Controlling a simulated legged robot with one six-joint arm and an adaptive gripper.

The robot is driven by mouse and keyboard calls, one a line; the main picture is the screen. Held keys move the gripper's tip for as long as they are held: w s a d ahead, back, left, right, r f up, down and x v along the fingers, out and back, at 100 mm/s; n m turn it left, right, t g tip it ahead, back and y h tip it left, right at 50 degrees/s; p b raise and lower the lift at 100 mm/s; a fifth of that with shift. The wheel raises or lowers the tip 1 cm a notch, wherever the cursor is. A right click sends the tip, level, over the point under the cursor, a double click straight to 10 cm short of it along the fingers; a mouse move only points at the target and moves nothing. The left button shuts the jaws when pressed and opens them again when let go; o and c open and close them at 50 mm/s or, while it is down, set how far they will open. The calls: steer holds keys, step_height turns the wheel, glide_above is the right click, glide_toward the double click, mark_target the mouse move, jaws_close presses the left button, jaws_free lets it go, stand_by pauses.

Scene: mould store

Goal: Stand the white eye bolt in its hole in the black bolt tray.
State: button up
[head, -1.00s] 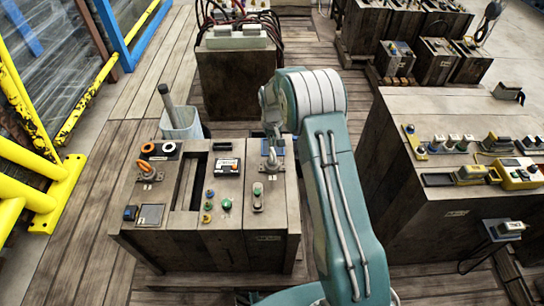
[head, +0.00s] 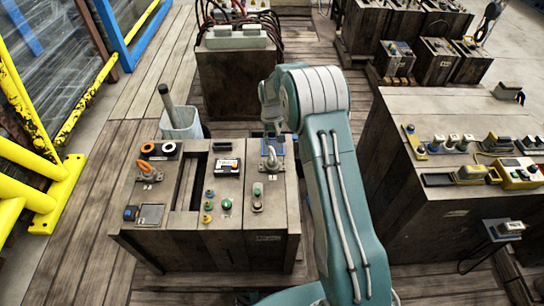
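My gripper (head: 272,130) hangs over the back right of the near wooden cabinet, above a small blue patch (head: 279,147). Its fingers are small and partly merge with what is behind them, so I cannot tell whether they are open or holding anything. I cannot make out the white eye bolt with certainty. A white ring (head: 169,148) shows against a dark piece at the back left of the cabinet top, beside an orange ring (head: 147,148). I cannot tell whether these belong to the bolt tray. No black bolt tray is clearly identifiable.
The near cabinet top (head: 230,167) has a long slot (head: 187,184), an orange-handled fitting (head: 147,170), a grey fitting (head: 271,163), a labelled box (head: 227,166) and several knobs. A bin (head: 181,123) stands behind it. Another bench (head: 420,108) with devices is at right.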

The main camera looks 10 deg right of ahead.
steer(key=s+r+t, duration=0.1)
steer(key=s+r, duration=0.3)
steer(key=r, duration=0.7)
steer(key=s+r, duration=0.3)
steer(key=r, duration=0.9)
steer(key=s+r+t, duration=0.1)
steer(key=s+r, duration=0.2)
steer(key=s, duration=0.4)
steer(key=s+r+m+t, duration=0.1)
steer(key=s+r, duration=0.2)
steer(key=s, duration=0.3)
steer(key=s+r+t, duration=0.1)
steer(key=s+r, duration=0.2)
steer(key=s, duration=0.4)
steer(key=s+f+t, duration=0.1)
steer(key=s+f, duration=0.1)
steer(key=s, duration=0.7)
steer(key=shift+s+f+t, duration=0.15)
steer(key=shift+s+t, duration=0.15)
steer(key=shift+s, duration=0.05)
steer(key=o, duration=0.3)
steer(key=shift+s+f, duration=0.15)
steer(key=shift+s, duration=0.1)
